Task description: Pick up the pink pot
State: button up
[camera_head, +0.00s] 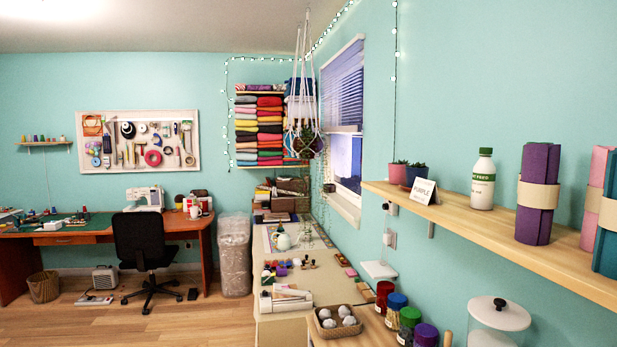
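A small pink pot (397,174) with a little green plant at its top stands upright at the far left end of the wooden wall shelf (480,225). A dark blue pot (416,173) with a plant stands close beside it on the right. A white sign card (421,191) reading "PURPLE" stands in front of the blue pot. The lower part of the pink pot meets the shelf end. My gripper is not visible, so its state and distance from the pot do not show.
A white bottle (483,180) and a purple roll (538,192) stand further right on the shelf. Below are colored-lid jars (397,308), a glass canister (498,318) and a long cluttered table (325,285). A hanging planter (307,143) is left of the shelf. Floor shows at lower left.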

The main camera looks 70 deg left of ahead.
aim_at(396, 170)
jog(key=u, duration=2.05)
jog(key=j, duration=0.3)
jog(key=i+j+z, duration=0.15)
jog(key=j, duration=0.2)
jog(key=i+j+z, duration=0.1)
jog(key=i+j, duration=0.15)
jog(key=i+j+z, duration=0.15)
jog(key=j, duration=0.35)
jog(key=i+j+z, duration=0.1)
jog(key=j, duration=0.25)
jog(key=i+j+z, duration=0.15)
jog(key=j, duration=0.3)
jog(key=i+j+z, duration=0.15)
jog(key=j, duration=0.25)
jog(key=i+j+z, duration=0.1)
jog(key=j, duration=0.35)
jog(key=i, duration=0.1)
